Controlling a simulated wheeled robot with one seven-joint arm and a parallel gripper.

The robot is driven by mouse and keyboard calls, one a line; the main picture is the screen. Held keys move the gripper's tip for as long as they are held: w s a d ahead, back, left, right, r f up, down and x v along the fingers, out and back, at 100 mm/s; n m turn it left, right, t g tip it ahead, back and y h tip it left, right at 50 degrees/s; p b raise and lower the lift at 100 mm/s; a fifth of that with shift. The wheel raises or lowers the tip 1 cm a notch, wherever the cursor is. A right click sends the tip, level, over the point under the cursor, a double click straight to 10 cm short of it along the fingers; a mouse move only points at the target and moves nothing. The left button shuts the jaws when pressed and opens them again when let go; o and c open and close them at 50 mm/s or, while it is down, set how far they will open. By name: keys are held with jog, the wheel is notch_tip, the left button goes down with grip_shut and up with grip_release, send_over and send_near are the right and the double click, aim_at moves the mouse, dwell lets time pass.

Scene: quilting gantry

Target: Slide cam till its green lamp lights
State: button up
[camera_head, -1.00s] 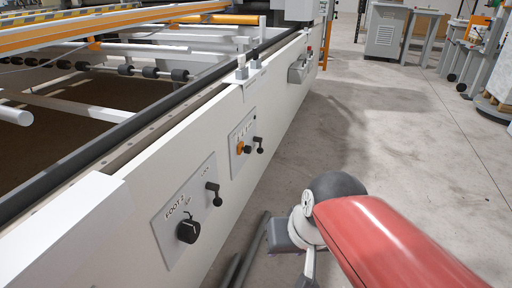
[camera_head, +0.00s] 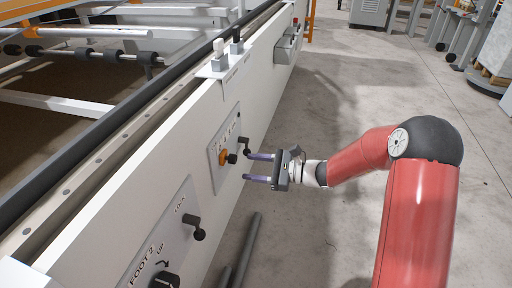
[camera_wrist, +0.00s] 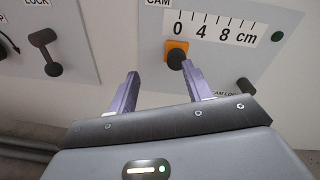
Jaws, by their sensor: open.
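The cam slider is an orange block (camera_head: 223,157) with a black knob (camera_head: 232,159), on a pale panel (camera_head: 218,176) on the machine's side. In the wrist view the orange block (camera_wrist: 173,46) sits near the 0 end of a scale (camera_wrist: 216,30) marked 0, 4, 8 cm. A dark green lamp (camera_wrist: 277,37) is beyond the 8 end and looks unlit. The black cam lock lever (camera_wrist: 245,86) is below the scale. My gripper (camera_head: 248,167) is open and empty in front of the panel. In the wrist view its fingertips (camera_wrist: 160,69) lie either side of the knob's left edge.
A second panel (camera_head: 160,248) nearer me has a lock lever (camera_head: 195,228) and a black foot knob (camera_head: 165,281). Two toggle-like posts (camera_head: 228,50) stand on the rail. Dark bars (camera_head: 240,250) lie low beside the machine.

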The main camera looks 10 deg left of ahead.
aim_at(236, 160)
jog(key=shift+m+t+y, duration=0.3)
jog(key=shift+m+t, duration=0.2)
jog(key=shift+m, duration=0.2)
jog(key=w+a, duration=0.1)
jog(key=a, duration=0.1)
jog(key=w+a, duration=0.1)
jog(key=a, duration=0.1)
jog(key=w+a, duration=0.1)
jog(key=a, duration=0.2)
jog(key=shift+a+f, duration=0.1)
jog(key=shift+f, duration=0.3)
